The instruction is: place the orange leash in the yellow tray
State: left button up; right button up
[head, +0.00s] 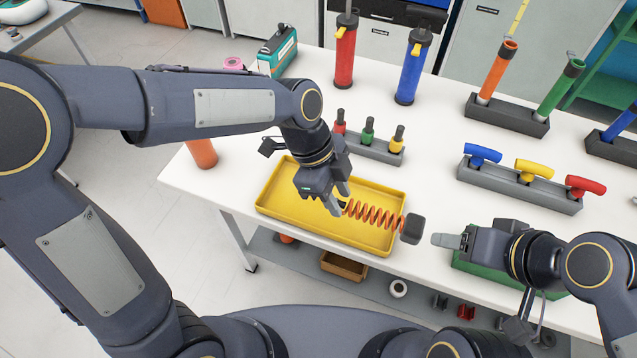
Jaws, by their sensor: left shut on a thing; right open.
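The orange leash (374,215) is a coiled cord with a dark block at its right end. My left gripper (340,205) is shut on the leash's left end, above the yellow tray (286,218). The coil stretches to the right across the tray, and the dark block shows over the tray's right rim. I cannot tell whether the leash touches the tray floor. My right gripper (447,240) is open and empty, to the right of the dark block and apart from it. A green tray (470,264) lies partly hidden under my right arm.
Red (345,58) and blue (412,72) pumps stand farther back. A grey holder (520,187) with coloured handles is at the right. White table surface is clear between them.

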pick_arm(q)
jog(key=w+a+f, duration=0.1)
jog(key=w+f, duration=0.1)
jog(key=w+a+f+p, duration=0.1)
jog(key=w+a+f, duration=0.1)
jog(key=w+f, duration=0.1)
jog(key=w+a+f, duration=0.2)
jog(key=w+f, duration=0.1)
jog(key=shift+w+a+p, duration=0.15)
jog(key=shift+w+p, duration=0.1)
jog(key=shift+p, duration=0.1)
notch_tip(320, 180, down, 3)
jog(key=shift+w+a+f, duration=0.1)
jog(key=shift+w, duration=0.05)
jog(key=shift+f, duration=0.15)
jog(key=o, duration=1)
